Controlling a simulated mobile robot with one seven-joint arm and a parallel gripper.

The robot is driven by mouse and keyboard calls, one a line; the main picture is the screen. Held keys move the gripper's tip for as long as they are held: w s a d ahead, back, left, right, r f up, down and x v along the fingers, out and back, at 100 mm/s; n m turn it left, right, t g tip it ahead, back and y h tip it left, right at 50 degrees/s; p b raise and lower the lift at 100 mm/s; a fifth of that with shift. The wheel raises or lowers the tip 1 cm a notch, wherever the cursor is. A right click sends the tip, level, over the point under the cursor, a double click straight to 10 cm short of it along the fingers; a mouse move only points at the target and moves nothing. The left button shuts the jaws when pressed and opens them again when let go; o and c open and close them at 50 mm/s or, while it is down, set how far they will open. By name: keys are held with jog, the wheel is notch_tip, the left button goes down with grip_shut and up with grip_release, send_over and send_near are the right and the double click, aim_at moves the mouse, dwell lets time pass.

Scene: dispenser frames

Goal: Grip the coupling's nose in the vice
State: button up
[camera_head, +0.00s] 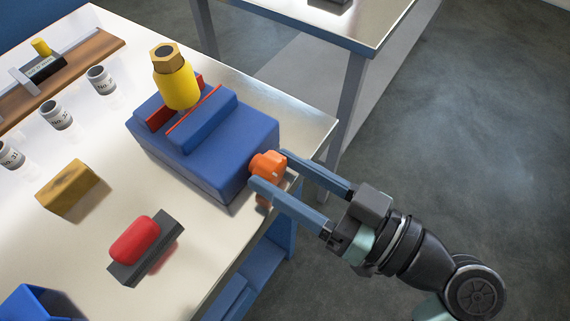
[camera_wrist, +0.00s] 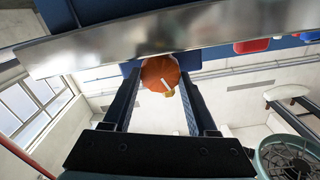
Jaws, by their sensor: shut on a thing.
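The blue vice (camera_head: 215,150) sits near the table's right edge, with red jaw pads (camera_head: 160,117) on top. The coupling (camera_head: 177,88), a yellow body with a brass hex end and a dark hole on top, stands upright at the jaws. Its lower end is down between the pads; I cannot tell whether both pads touch it. An orange knob (camera_head: 267,165) sticks out of the vice's near right side. My gripper (camera_head: 268,168) is shut on this knob, one finger on each side. The wrist view also shows the knob (camera_wrist: 160,72) between the fingers, with a white mark on it.
A red piece (camera_head: 134,238) lies on a dark block (camera_head: 125,270). A brown-yellow block (camera_head: 67,187), several labelled grey cups (camera_head: 57,114) and a wooden board (camera_head: 85,62) are to the left. A blue bin (camera_head: 35,303) is at bottom left. Another table (camera_head: 375,25) stands behind.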

jog(key=m+p, duration=0.3)
jog(key=shift+r, duration=0.15)
jog(key=shift+m+p, duration=0.35)
jog(key=shift+m, duration=0.15)
jog(key=shift+w+f, duration=0.1)
jog(key=shift+f, duration=0.1)
jog(key=o, duration=1.4)
jog(key=shift+c, duration=0.2)
jog(key=shift+f, duration=0.1)
